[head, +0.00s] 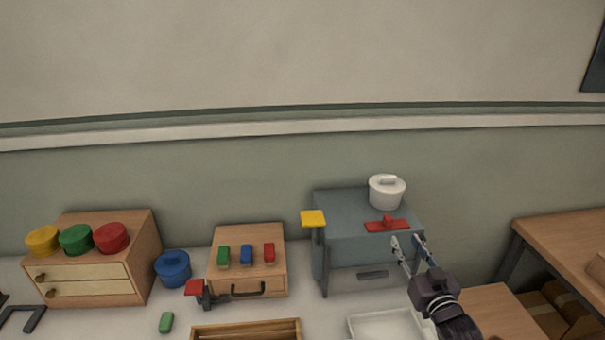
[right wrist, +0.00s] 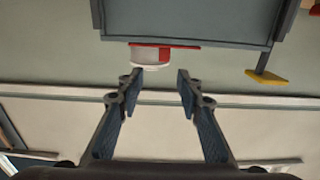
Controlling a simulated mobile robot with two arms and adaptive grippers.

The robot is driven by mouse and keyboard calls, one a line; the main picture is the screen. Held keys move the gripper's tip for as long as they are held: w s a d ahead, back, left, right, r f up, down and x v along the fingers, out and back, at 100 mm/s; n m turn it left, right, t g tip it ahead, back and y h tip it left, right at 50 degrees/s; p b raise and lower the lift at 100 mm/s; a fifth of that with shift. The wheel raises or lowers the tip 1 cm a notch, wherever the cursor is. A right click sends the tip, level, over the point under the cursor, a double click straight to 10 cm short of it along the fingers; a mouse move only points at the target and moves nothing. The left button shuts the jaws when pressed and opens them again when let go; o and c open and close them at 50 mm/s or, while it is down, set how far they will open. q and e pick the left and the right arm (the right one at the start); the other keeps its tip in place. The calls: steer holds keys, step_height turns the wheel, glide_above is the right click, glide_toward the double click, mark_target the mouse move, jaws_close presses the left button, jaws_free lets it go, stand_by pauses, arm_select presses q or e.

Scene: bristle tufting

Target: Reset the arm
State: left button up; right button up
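My right gripper (head: 409,241) is open and empty in the head view, in front of the upper right part of the grey-blue box (head: 343,256). Its two fingers also show spread apart in the right wrist view (right wrist: 159,78), with nothing between them. A red plate with a small knob (head: 387,225) lies on top of the box, just beyond the fingertips. A white lidded pot (head: 387,193) stands behind it on the box. My left gripper does not show in either view.
A yellow-topped lever (head: 313,218) stands at the box's left side. A wooden drawer box (head: 247,263) bears green, blue and red blocks. A larger drawer unit (head: 90,273) bears coloured round lids. A white tray (head: 360,327) and a wooden crate (head: 245,326) lie in front.

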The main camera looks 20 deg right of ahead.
steer(key=shift+a, duration=0.1)
steer(key=s+a+f+n+g+y, duration=0.2)
steer(key=s+a+f+g, duration=0.5)
steer(key=a+f, duration=0.55)
steer(key=s+a+f+n+g+y, duration=0.1)
steer(key=s+a+g, duration=0.2)
steer(key=s+a, duration=0.6)
steer(key=s+a+f+n+g+y, duration=0.2)
steer(key=s+a+g, duration=0.3)
steer(key=s, duration=0.8)
step_height(320, 180, down, 31)
steer(key=s+b, duration=0.2)
steer(key=b, duration=0.1)
steer(key=s+d+f+g+b, duration=0.1)
steer(key=s+d+f, duration=0.1)
steer(key=s+f, duration=1.4)
steer(key=shift+s+d+h+b, duration=0.15)
steer(key=shift+s+h+b, duration=0.15)
steer(key=shift+b, duration=0.1)
